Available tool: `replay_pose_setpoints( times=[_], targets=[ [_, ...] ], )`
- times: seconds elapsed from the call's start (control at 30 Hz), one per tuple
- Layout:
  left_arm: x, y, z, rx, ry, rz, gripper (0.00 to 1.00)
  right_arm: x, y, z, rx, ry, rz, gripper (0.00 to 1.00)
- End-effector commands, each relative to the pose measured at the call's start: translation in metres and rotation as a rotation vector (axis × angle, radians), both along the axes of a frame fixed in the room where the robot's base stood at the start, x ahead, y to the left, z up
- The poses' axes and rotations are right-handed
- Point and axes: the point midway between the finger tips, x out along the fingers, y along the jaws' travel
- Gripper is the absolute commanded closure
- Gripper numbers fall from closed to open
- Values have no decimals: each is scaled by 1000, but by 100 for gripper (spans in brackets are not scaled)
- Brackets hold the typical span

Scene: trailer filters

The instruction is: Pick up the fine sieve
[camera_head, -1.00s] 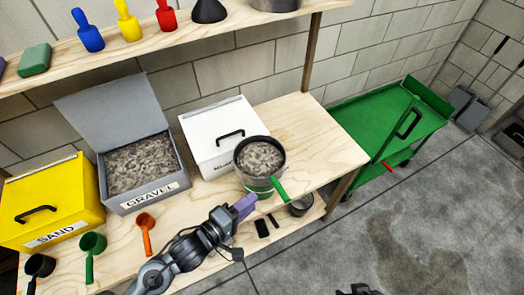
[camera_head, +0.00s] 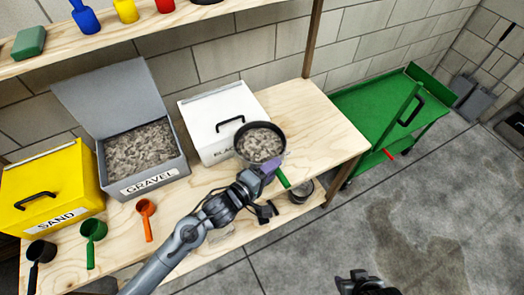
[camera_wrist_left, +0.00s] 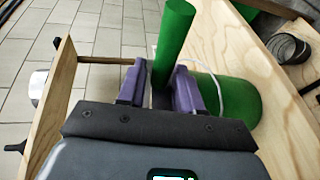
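The sieve (camera_head: 262,125) is a round black-rimmed pan with a green handle (camera_head: 284,178), and grey gravel (camera_head: 261,144) lies in it. It sits at the table's front edge, before the white box. My left gripper (camera_head: 270,169) is at the handle, just in front of the pan. In the left wrist view its purple fingers (camera_wrist_left: 160,78) stand on either side of the green handle (camera_wrist_left: 175,35), with a gap showing on the left. A green round body (camera_wrist_left: 235,100) shows to the right there. My right gripper (camera_head: 363,284) is at the bottom edge, mostly cut off.
The white box (camera_head: 215,105), grey gravel box (camera_head: 170,170) and yellow sand box (camera_head: 75,185) line the table (camera_head: 325,120). Black, green and orange scoops (camera_head: 146,210) lie in front. A metal container (camera_head: 302,190) is below. A green cart (camera_head: 375,95) stands right.

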Motion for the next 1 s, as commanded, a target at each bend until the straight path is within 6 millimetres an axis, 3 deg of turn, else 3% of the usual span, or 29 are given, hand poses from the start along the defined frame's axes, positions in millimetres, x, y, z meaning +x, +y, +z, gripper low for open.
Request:
replay_pose_setpoints(
  times=[0.17,0.43,0.67,1.0],
  targets=[
    [12,-9,-3,0,0,1,65,0,1,-4,3,-1,-2,57],
    [12,-10,-3,0,0,0,65,0,2,-3,7,-1,-5,57],
    [12,-9,-3,0,0,0,100,0,2,-3,7,-1,-4,57],
    [13,-9,1,-2,-5,1,100,0,0,-2,1,-1,-1,57]
  ],
)
